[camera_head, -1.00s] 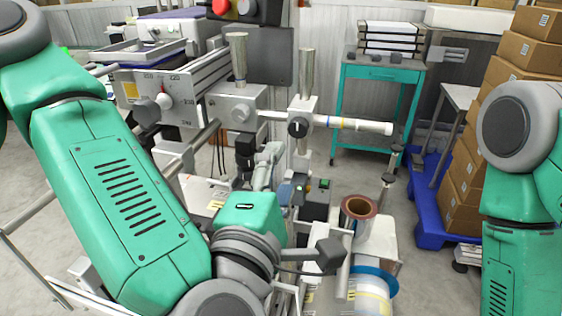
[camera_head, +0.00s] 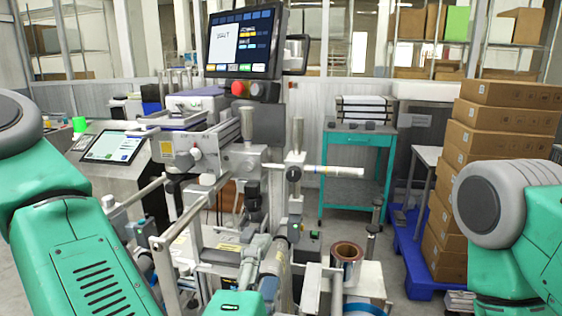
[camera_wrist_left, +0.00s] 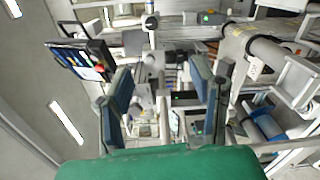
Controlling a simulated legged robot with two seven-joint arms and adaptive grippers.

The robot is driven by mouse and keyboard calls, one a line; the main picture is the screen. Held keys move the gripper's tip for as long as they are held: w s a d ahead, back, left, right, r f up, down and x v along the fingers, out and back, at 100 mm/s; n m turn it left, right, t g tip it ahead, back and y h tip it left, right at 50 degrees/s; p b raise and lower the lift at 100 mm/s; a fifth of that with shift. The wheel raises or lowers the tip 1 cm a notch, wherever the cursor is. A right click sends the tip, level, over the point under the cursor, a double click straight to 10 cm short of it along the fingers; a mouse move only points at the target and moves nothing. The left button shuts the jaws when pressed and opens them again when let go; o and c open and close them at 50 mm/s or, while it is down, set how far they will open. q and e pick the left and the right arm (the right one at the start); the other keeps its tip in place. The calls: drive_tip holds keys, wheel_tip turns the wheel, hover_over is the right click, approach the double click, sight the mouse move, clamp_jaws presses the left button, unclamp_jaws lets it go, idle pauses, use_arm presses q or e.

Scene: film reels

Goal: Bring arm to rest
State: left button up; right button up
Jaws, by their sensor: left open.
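My left arm comes in from the left, and its green wrist housing shows at the bottom middle. My left gripper (camera_head: 262,252) is beyond it, pointing into the machine, and partly blends with the grey parts there. In the left wrist view, its two dark fingers (camera_wrist_left: 166,98) stand wide apart with nothing held between them.
The grey machine (camera_head: 245,165) fills the middle, with a screen (camera_head: 243,42) on top and a white roller (camera_head: 325,171) sticking out right. A tablet panel (camera_head: 112,147) is at left. A teal cart (camera_head: 357,140) and stacked boxes (camera_head: 505,130) stand at right.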

use_arm(q)
drive_tip(key=s+a+f+m+g, duration=0.2)
drive_tip(key=f+m+g, duration=0.15)
drive_tip(key=f, duration=0.55)
drive_tip(key=s+a+f+m+g, duration=0.2)
drive_tip(key=f+m+g, duration=0.15)
drive_tip(key=f, duration=0.65)
drive_tip(key=s+a+f+m+g, duration=0.25)
drive_tip(key=f+m, duration=0.25)
drive_tip(key=f, duration=0.4)
drive_tip(key=s+a+f+m+g+y, duration=0.2)
drive_tip(key=s+a+f, duration=0.3)
drive_tip(key=a, duration=0.5)
drive_tip(key=s+a+f+m+g+y, duration=0.2)
drive_tip(key=s+a+f+m+g, duration=0.2)
drive_tip(key=a, duration=0.5)
drive_tip(key=s+f+g+b, duration=0.1)
drive_tip(key=s+f, duration=0.1)
drive_tip(key=s, duration=0.1)
drive_tip(key=shift+a+f, duration=0.25)
drive_tip(key=shift+a, duration=0.15)
use_arm(e)
drive_tip(key=shift+w+a+f, duration=0.1)
drive_tip(key=shift+w+f, duration=0.25)
drive_tip(key=shift+f, duration=0.15)
